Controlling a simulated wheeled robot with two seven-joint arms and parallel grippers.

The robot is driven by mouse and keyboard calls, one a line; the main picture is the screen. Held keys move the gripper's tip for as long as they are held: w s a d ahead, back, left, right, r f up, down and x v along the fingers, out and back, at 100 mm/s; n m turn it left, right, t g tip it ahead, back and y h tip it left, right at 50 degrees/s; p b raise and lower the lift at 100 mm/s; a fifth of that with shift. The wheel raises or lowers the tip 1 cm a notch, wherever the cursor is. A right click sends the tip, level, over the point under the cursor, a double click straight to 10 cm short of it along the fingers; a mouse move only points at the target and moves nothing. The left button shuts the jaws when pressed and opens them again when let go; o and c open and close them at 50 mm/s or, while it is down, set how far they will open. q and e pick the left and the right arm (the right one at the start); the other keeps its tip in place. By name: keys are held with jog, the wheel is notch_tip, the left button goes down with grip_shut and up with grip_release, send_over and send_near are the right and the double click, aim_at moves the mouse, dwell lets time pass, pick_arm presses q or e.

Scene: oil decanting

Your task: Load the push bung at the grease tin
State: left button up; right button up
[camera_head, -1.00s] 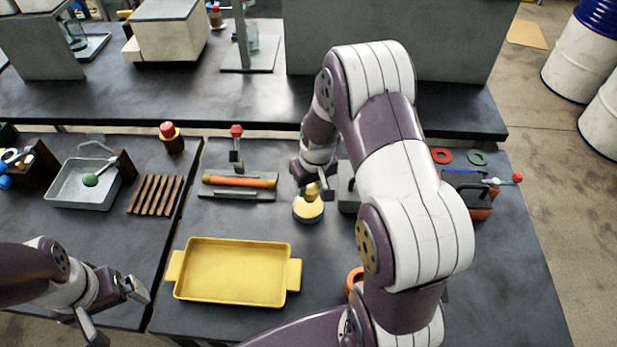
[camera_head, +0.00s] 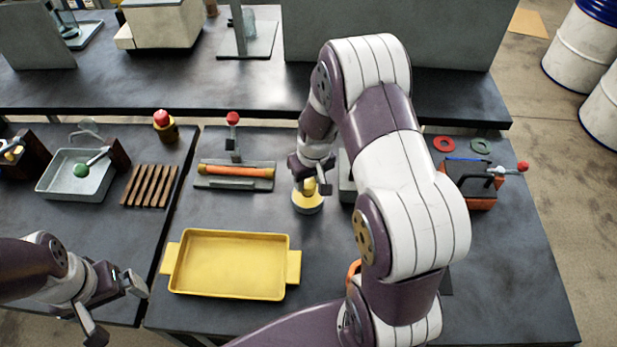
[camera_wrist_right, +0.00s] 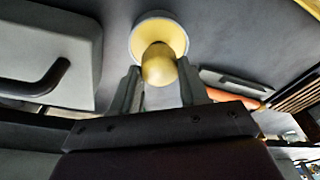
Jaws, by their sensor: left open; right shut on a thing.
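The grease tin (camera_head: 307,203) is a short round tin with a pale yellow top, standing on the bench right of the yellow tray. In the right wrist view the tin (camera_wrist_right: 142,30) shows a pale rim. My right gripper (camera_head: 318,184) is shut on the push bung (camera_head: 310,187), a small rounded yellow piece. In the wrist view the bung (camera_wrist_right: 158,66) sits between the fingers, in front of the tin's top. I cannot tell whether it touches the tin. My left gripper (camera_head: 116,310) is open and empty at the lower left, away from the tin.
A yellow tray (camera_head: 297,268) lies in front of the tin. A fixture with an orange bar (camera_head: 235,170) stands to its left. A grey box (camera_wrist_right: 50,45) with a dark handle is beside the tin. A grey pan (camera_head: 50,190) and a slatted rack (camera_head: 150,186) are farther left.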

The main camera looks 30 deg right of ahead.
aim_at(308, 183)
jog(key=shift+w+f+b, duration=0.1)
jog(key=shift+f+b, duration=0.2)
jog(key=shift+f, duration=0.2)
dwell(1.2)
notch_tip(308, 183, up, 7)
jog(key=p, duration=0.6)
